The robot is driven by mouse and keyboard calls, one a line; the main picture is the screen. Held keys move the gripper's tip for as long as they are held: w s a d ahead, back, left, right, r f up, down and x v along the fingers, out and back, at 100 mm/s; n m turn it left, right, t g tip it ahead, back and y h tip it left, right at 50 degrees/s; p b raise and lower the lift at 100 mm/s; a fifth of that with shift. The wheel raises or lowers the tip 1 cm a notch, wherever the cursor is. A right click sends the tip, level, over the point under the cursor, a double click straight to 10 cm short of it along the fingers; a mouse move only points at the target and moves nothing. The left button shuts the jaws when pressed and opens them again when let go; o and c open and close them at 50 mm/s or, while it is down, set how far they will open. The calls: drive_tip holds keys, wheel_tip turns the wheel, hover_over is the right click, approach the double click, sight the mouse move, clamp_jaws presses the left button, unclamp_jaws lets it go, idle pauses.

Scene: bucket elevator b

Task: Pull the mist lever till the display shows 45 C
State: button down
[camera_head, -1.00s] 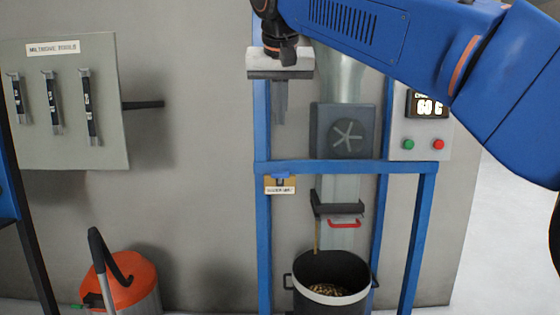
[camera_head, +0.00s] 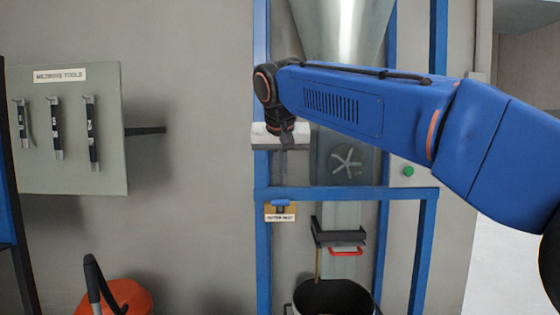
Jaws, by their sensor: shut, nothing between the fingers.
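A small lever with a blue handle (camera_head: 281,203) sits on a yellow plate with a white label (camera_head: 280,217), on the left post of the blue frame. The label is too small to read surely. My gripper (camera_head: 282,166) is shut and empty. It points down above the lever, apart from it in the picture. The temperature display is hidden behind my arm; only the lower part of its grey panel shows, with a green button (camera_head: 408,171).
A metal hopper (camera_head: 342,25) and a dark fan housing (camera_head: 335,172) stand within the blue frame (camera_head: 345,193). A red-handled slide gate (camera_head: 346,250) hangs above a black bucket (camera_head: 333,297). A tool board (camera_head: 72,165) and an orange vacuum (camera_head: 128,297) are at left.

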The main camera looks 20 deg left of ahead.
sight(280, 204)
drive_tip(key=shift+s+d+f, duration=0.1)
drive_tip(key=shift+s+f, duration=0.15)
drive_tip(key=shift+f, duration=0.6)
drive_tip(key=shift+s+d+f, duration=0.1)
drive_tip(key=shift+s+f, duration=0.15)
drive_tip(key=shift+f, duration=0.55)
drive_tip(key=shift+s+f, duration=0.1)
drive_tip(key=shift+s+f+t, duration=0.15)
drive_tip(key=shift+f+t, duration=0.05)
drive_tip(key=shift+t, duration=0.1)
drive_tip(key=shift+s+f, duration=0.15)
drive_tip(key=shift+s+d+f+t, duration=0.15)
drive_tip(key=shift+s+f+t, duration=0.2)
drive_tip(key=shift+t, duration=0.15)
drive_tip(key=shift+s+d+f+t+y, duration=0.1)
drive_tip(key=shift+s+f+t+y, duration=0.2)
drive_tip(key=shift+f, duration=0.2)
drive_tip(key=shift+s+d+f+t+y, duration=0.1)
drive_tip(key=shift+s+f+t, duration=0.05)
drive_tip(key=shift+f+t, duration=0.3)
wheel_tip(280, 204, down, 7)
drive_tip(key=s, duration=0.1)
drive_tip(key=shift+s, duration=0.15)
drive_tip(key=shift+d, duration=0.1)
